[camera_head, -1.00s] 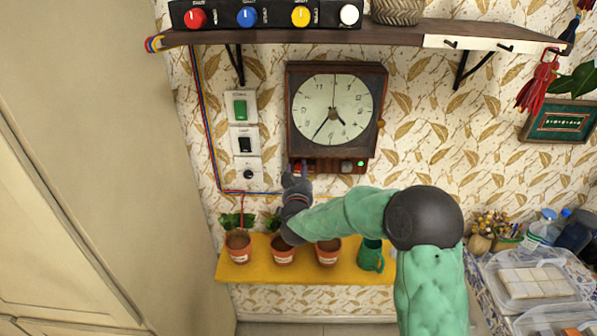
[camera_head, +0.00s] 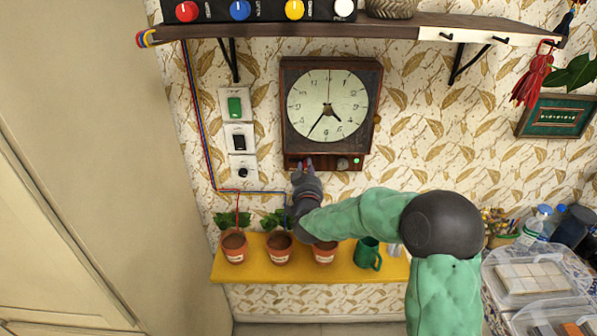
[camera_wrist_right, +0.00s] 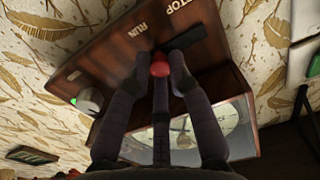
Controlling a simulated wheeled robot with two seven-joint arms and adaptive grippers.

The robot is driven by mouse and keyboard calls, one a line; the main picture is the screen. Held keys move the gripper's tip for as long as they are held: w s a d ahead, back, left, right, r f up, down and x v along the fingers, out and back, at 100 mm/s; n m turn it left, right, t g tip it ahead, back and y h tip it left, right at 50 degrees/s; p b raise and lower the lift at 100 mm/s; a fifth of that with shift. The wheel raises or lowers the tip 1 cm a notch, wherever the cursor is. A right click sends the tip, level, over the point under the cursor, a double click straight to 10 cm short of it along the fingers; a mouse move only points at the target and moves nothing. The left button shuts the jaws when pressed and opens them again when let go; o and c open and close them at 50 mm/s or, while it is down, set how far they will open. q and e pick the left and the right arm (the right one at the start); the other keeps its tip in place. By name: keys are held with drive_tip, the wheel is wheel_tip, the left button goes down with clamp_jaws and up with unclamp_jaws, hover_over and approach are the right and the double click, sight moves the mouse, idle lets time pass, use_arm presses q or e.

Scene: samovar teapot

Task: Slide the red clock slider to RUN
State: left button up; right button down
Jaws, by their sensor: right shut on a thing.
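The wall clock (camera_head: 328,108) has a wooden case with a strip along its bottom. My right gripper (camera_head: 308,165) reaches up to the left part of that strip. In the right wrist view its fingers (camera_wrist_right: 160,72) are shut on the red slider knob (camera_wrist_right: 160,67). The knob is at the RUN-side end of the visible dark slot (camera_wrist_right: 190,45), with bare slot toward STOP. The RUN label (camera_wrist_right: 138,29) and STOP label (camera_wrist_right: 183,7) are above the slot. A finger may hide some of the slot. My left gripper is out of view.
A round knob (camera_head: 342,163) and a lit green lamp (camera_head: 356,161) are right of the slider. Wall switches (camera_head: 238,136) are left of the clock. A yellow shelf (camera_head: 310,275) with potted plants (camera_head: 235,247) and a green mug (camera_head: 367,253) is below. A wooden shelf (camera_head: 400,30) is above.

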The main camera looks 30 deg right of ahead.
drive_tip(key=shift+d+r, duration=0.15)
drive_tip(key=shift+r, duration=0.1)
drive_tip(key=c, duration=1.1)
unclamp_jaws()
drive_tip(key=shift+s+d, duration=0.1)
drive_tip(key=shift+c, duration=0.2)
drive_tip(key=shift+f, duration=0.1)
drive_tip(key=shift+s, duration=0.1)
drive_tip(key=v, duration=1.2)
drive_tip(key=shift+f, duration=0.15)
